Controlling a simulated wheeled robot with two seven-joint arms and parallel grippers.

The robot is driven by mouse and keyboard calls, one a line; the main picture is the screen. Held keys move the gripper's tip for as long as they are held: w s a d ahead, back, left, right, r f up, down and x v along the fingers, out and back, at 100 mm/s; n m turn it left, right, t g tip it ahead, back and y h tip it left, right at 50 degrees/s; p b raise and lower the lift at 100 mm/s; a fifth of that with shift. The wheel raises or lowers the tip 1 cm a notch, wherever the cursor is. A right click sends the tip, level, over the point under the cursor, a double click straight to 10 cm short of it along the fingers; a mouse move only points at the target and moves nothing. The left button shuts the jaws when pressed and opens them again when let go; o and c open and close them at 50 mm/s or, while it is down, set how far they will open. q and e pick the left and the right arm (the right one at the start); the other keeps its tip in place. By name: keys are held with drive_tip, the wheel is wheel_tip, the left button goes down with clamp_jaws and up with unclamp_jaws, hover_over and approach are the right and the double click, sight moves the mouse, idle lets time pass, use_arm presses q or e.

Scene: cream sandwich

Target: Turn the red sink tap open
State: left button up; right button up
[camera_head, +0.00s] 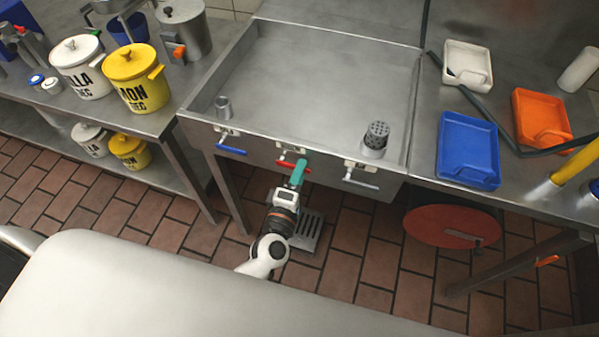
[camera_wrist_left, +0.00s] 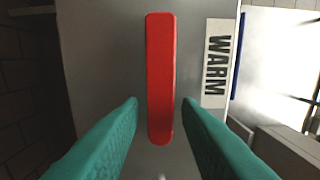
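The red tap handle (camera_head: 286,163) is on the front panel of the metal sink, between a blue handle and a grey one. In the left wrist view the red bar (camera_wrist_left: 160,75) fills the middle, beside a label reading WARM (camera_wrist_left: 217,62). My left gripper (camera_head: 298,172) has teal fingers and reaches up to the panel at the red handle. In the left wrist view the fingers (camera_wrist_left: 160,105) are open, one on each side of the bar's lower part, with a visible gap on both sides. My right gripper is not in view.
The blue handle (camera_head: 231,150) and grey handle (camera_head: 361,181) flank the red one. The sink basin (camera_head: 300,75) holds a perforated cylinder (camera_head: 376,138) and a small metal cup (camera_head: 223,106). A floor drain grate (camera_head: 308,231) lies below. A red disc (camera_head: 450,227) is under the right counter.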

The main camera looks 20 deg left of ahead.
sight(285, 169)
use_arm(q)
clamp_jaws()
drive_tip(key=shift+f+m, duration=0.15)
drive_tip(key=shift+m, duration=0.15)
drive_tip(key=shift+a+f+m+p, duration=0.8)
drive_tip(key=shift+f+m, duration=0.05)
drive_tip(key=shift+m, duration=1.9)
drive_tip(key=shift+a+f+m+p, duration=0.8)
drive_tip(key=shift+f+m, duration=0.05)
drive_tip(key=shift+m, duration=1.95)
drive_tip(key=shift+a+f+m+p, duration=0.8)
drive_tip(key=shift+f+m, duration=0.05)
drive_tip(key=shift+m, duration=1.9)
drive_tip(key=shift+o, duration=1.2)
unclamp_jaws()
drive_tip(key=shift+w, duration=0.1)
